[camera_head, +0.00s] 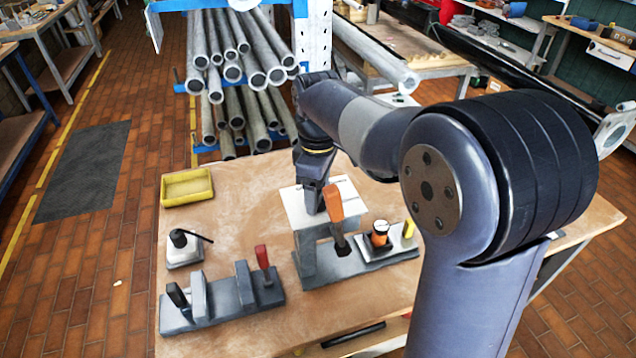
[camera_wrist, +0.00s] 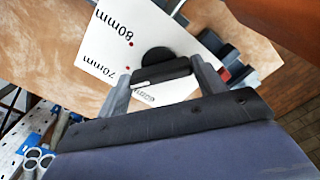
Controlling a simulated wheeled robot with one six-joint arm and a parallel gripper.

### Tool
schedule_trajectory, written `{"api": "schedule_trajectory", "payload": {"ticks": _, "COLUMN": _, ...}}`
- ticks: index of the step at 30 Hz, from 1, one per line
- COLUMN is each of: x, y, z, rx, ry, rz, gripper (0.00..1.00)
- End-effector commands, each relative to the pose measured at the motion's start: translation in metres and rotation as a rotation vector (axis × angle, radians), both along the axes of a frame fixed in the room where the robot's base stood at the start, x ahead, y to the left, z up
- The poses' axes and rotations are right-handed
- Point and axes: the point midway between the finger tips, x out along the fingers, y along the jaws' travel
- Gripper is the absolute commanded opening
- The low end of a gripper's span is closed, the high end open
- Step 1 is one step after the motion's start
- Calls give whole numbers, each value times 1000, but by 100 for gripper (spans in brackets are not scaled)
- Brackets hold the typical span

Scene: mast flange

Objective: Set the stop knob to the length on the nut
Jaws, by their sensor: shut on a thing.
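The stop knob is a black round knob with a raised bar (camera_wrist: 158,60) on a white dial plate (camera_wrist: 105,45) in the wrist view. The plate is marked 80mm and 70mm; a third label is partly covered. The bar's left end points toward the 70mm side; its exact setting is unclear. My gripper (camera_wrist: 161,82) has its two grey fingers shut on the bar's ends. In the head view my gripper (camera_head: 314,208) reaches down onto the white plate (camera_head: 343,188), hiding the knob. I cannot make out a nut or its marking.
An orange lever (camera_head: 333,202) stands close in front of the plate. A clamp fixture with a red handle (camera_head: 262,257) and a yellow tray (camera_head: 187,187) are to the left.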

Motion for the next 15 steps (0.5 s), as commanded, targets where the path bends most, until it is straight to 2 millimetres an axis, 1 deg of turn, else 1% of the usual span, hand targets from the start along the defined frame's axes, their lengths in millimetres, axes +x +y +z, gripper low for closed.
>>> {"api": "schedule_trajectory", "payload": {"ticks": 9, "x": 0, "y": 1, "z": 2, "rx": 2, "ry": -1, "rz": 292, "gripper": 43}}
{"api": "schedule_trajectory", "payload": {"ticks": 15, "x": 0, "y": 1, "z": 1, "rx": 2, "ry": -1, "rz": 447, "gripper": 43}}
